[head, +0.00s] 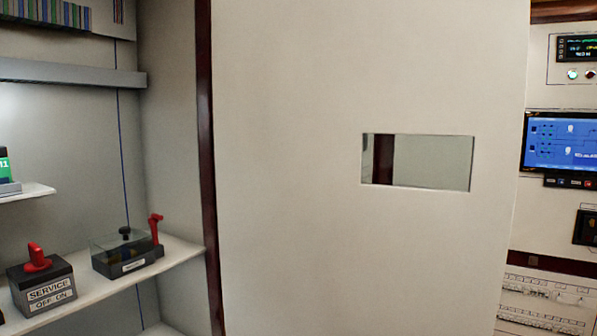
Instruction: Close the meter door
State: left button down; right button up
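A large cream door panel (300,240), which I take to be the meter door, fills the middle of the head view. It has a small rectangular window (416,162) right of its middle. The door stands open, swung out from a dark red upright frame edge (207,150) on its left. The cabinet interior shows to the left of that edge. The door hides what lies behind it, and its top and bottom edges are out of view. Neither of my grippers shows in this view.
Inside the cabinet at left, a shelf (180,262) holds a black service switch box (42,284) with a red handle and a clear-covered box (126,254) beside a red lever. At right stand a blue screen (560,142) and a small display panel (577,48).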

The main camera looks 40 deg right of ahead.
aim_at(307, 248)
jog(key=l+u, duration=0.15)
jog(key=l, duration=0.35)
jog(key=k+l+u, duration=0.15)
jog(key=l, duration=0.3)
jog(key=l+u, duration=0.1)
jog(key=l, duration=0.35)
jog(key=k+l+u, duration=0.15)
jog(key=l, duration=0.3)
jog(key=l+u, duration=0.15)
jog(key=l, duration=0.35)
jog(key=k+l+u, duration=0.15)
jog(key=l, duration=0.3)
jog(key=k+l+u, duration=0.1)
jog(key=l, duration=0.35)
jog(key=k+l+u, duration=0.15)
jog(key=l, duration=0.3)
